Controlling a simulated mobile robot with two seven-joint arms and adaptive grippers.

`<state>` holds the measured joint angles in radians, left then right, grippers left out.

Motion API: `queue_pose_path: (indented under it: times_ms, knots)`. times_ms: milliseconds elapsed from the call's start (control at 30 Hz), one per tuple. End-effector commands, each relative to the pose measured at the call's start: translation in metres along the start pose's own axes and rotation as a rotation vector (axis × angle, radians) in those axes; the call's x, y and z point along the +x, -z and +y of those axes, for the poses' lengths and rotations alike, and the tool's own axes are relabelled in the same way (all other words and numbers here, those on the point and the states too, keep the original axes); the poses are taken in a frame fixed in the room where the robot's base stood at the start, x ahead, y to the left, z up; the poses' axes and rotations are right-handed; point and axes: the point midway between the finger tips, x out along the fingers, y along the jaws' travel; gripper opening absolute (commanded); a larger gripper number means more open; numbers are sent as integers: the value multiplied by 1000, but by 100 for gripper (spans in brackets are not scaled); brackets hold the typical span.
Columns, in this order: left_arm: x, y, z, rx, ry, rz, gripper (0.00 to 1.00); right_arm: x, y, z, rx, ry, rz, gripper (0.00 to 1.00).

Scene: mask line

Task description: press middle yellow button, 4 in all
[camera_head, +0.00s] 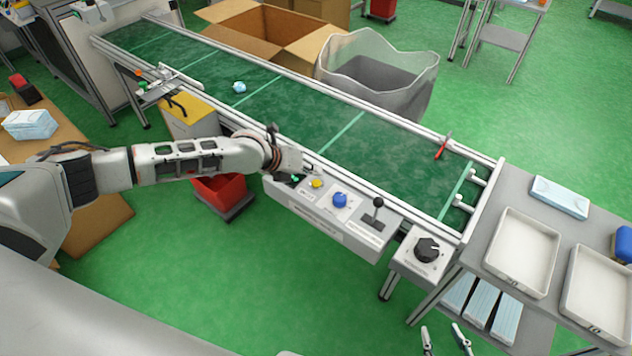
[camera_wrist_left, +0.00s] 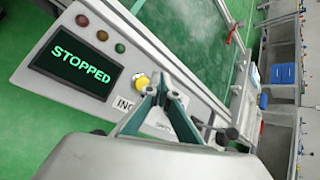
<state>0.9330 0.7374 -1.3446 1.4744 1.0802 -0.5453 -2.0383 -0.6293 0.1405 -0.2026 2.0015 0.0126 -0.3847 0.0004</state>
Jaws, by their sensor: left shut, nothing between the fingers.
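The yellow button (camera_head: 316,183) sits on the grey control panel (camera_head: 318,222) along the conveyor's near side. In the left wrist view the yellow button (camera_wrist_left: 141,82) shows just beyond and left of my fingertips. My left gripper (camera_head: 308,169) is shut and empty, close above the panel beside the button. In the left wrist view its fingertips (camera_wrist_left: 164,86) overlap the button's edge; I cannot tell whether they touch it. A panel screen (camera_wrist_left: 75,63) reads "STOPPED". My right gripper (camera_head: 445,338) is at the bottom edge, its two fingers apart and empty.
The panel also has a blue knob (camera_head: 340,200) and a black lever (camera_head: 376,212). A black dial (camera_head: 427,249) is to their right. The green conveyor belt (camera_head: 290,115) runs behind. White trays (camera_head: 522,252) stand at right. A red bin (camera_head: 222,188) is below the arm.

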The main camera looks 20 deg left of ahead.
Motion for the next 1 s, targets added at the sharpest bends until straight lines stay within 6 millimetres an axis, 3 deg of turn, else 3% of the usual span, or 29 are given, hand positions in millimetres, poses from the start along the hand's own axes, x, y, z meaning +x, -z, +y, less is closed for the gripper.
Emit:
queue_pose_path:
  times_ms: [333, 1000]
  knots:
    - [-23, -18, -16, 3, -1, -2, 0, -8, 24, 6, -4, -6, 22, 40]
    - [-22, -16, -16, 1, -1, 0, 0, -10, 17, 3, -2, -2, 11, 40]
